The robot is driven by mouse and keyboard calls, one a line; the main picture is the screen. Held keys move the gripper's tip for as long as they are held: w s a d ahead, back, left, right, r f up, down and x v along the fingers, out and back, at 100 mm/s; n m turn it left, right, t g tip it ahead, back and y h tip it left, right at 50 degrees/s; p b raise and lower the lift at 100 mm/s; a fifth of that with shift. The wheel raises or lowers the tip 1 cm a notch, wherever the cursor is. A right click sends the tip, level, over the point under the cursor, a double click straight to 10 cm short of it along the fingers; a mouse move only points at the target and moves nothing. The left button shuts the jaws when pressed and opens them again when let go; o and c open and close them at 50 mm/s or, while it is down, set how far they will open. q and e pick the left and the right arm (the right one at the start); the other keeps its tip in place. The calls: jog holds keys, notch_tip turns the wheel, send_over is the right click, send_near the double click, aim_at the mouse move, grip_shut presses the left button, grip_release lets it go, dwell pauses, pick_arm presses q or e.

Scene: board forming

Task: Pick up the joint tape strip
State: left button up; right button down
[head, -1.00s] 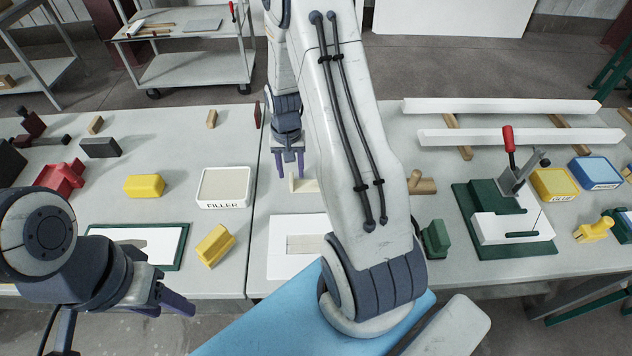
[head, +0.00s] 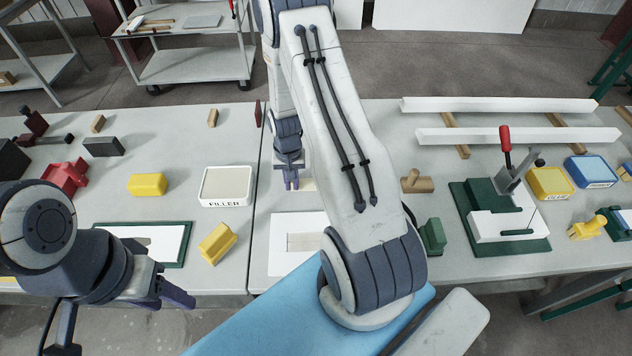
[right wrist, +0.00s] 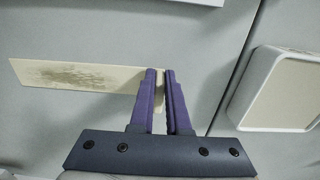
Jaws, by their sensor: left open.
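The joint tape strip is a thin, flat cream strip (right wrist: 90,76) with a speckled patch, seen in the right wrist view. In the head view only a small part of the strip (head: 309,184) shows beside my right gripper (head: 291,181). In the right wrist view the fingers of this gripper (right wrist: 161,75) are close together, with a cream upright part of the strip between them. Whether the strip is clear of the table cannot be told. My left gripper (head: 168,296) is open and empty at the table's front edge, lower left.
A white board (head: 283,258) with a beige seam lies in front of my right gripper. A filler tub (head: 226,201) stands to its left and shows in the right wrist view (right wrist: 247,100). Yellow blocks (head: 217,243) and a green-based clamp fixture (head: 470,215) stand nearby.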

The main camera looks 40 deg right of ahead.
dwell(0.3)
jog(key=shift+r+b, duration=0.3)
jog(key=shift+r, duration=0.25)
jog(key=r, duration=0.1)
jog(key=s+r+b, duration=0.1)
jog(key=r, duration=0.1)
jog(key=shift+s+d+r+b, duration=0.15)
jog(key=shift+d+r+b, duration=0.15)
jog(key=shift+d, duration=0.1)
jog(key=s+d+r+b, duration=0.2)
jog(key=s+d+r, duration=0.2)
jog(key=s, duration=0.5)
notch_tip(320, 180, up, 2)
jog(key=shift+s+r, duration=0.15)
jog(key=shift+s, duration=0.05)
jog(key=shift+a, duration=0.1)
